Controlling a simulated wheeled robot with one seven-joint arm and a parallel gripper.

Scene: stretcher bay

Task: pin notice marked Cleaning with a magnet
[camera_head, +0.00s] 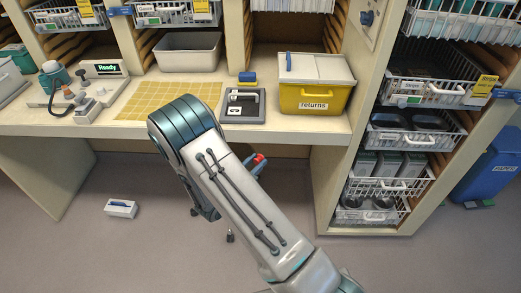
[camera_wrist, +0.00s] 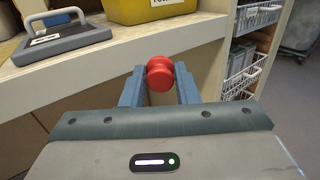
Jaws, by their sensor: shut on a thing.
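My gripper (camera_wrist: 160,82) is shut on a red round knob-shaped piece (camera_wrist: 160,72), which looks like a magnet, in the wrist view. The red piece (camera_head: 259,158) also shows in the head view, just in front of the counter edge and partly hidden by my arm. In the wrist view my gripper holds it in front of the counter's front edge, apart from the things on top. No notice marked Cleaning can be made out in either view.
The counter (camera_head: 240,121) carries a yellow returns bin (camera_head: 312,98), a grey handled plate (camera_head: 243,106), a yellow grid mat (camera_head: 170,99) and a device reading Ready (camera_head: 103,69). A rack of wire baskets (camera_head: 414,131) stands right. A small white box (camera_head: 121,208) lies on the floor.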

